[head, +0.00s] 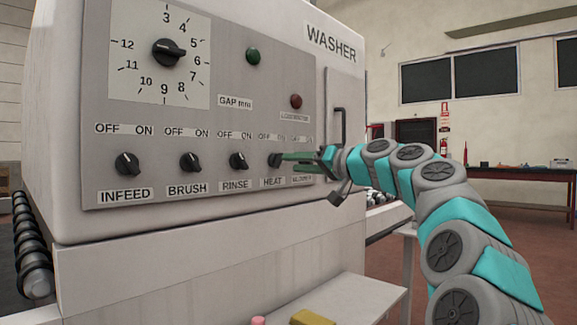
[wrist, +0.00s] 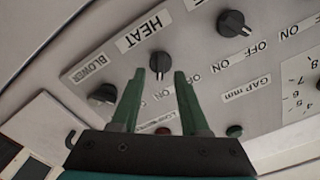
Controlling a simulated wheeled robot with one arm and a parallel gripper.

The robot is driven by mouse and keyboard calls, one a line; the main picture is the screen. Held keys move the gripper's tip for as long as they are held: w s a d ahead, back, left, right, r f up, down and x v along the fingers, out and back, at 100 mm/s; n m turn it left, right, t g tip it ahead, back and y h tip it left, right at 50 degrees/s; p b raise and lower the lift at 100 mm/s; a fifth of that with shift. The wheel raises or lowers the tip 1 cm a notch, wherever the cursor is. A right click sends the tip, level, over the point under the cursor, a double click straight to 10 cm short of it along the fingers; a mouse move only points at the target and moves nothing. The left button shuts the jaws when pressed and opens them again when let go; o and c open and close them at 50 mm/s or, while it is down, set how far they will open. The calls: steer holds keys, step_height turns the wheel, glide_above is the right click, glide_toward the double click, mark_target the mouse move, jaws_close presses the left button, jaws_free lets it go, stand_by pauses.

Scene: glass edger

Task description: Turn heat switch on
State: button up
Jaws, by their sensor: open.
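The heat switch is a small black rotary knob (head: 274,160) on the grey washer panel, above the HEAT label (head: 273,183). OFF and ON are printed above it. In the wrist view the heat knob (wrist: 160,62) lies between and just beyond my two green fingertips, with the HEAT label (wrist: 141,31) upside down. My gripper (head: 284,157) reaches in from the right, open, its tips close to the knob; the wrist view shows the gripper (wrist: 160,75) with one finger on each side. Contact and the knob's exact pointer direction cannot be told.
The rinse knob (head: 238,160), brush knob (head: 190,161) and infeed knob (head: 127,163) stand in a row to the left. The blower knob (wrist: 103,95) is close beside my left finger. A red light (head: 296,101) sits above. Rollers (head: 30,255) edge the machine's left side.

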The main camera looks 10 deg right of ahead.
steer(key=v, duration=0.3)
steer(key=shift+s+d, duration=0.2)
steer(key=shift+s, duration=0.1)
steer(key=s+a+f+n+g, duration=0.1)
steer(key=s+a+f+g, duration=0.4)
steer(key=a+f, duration=0.55)
steer(key=s+a+f+g+h, duration=0.2)
steer(key=s+a+f, duration=0.1)
steer(key=s+f, duration=0.4)
steer(key=s+a+f+g+h, duration=0.1)
steer(key=s+a+f+g, duration=0.15)
steer(key=s+f, duration=0.5)
steer(key=s+d+f+g+h, duration=0.3)
steer(key=s+d+f, duration=0.2)
steer(key=s+f, duration=0.8)
steer(key=s+d+f+m+g+h, duration=0.1)
steer(key=s+d+f+g+h, duration=0.3)
steer(key=s+f, duration=0.9)
steer(key=shift+s+d+f+h, duration=0.2)
steer(key=shift+s+d+h, duration=0.1)
steer(key=shift+s+d, duration=0.85)
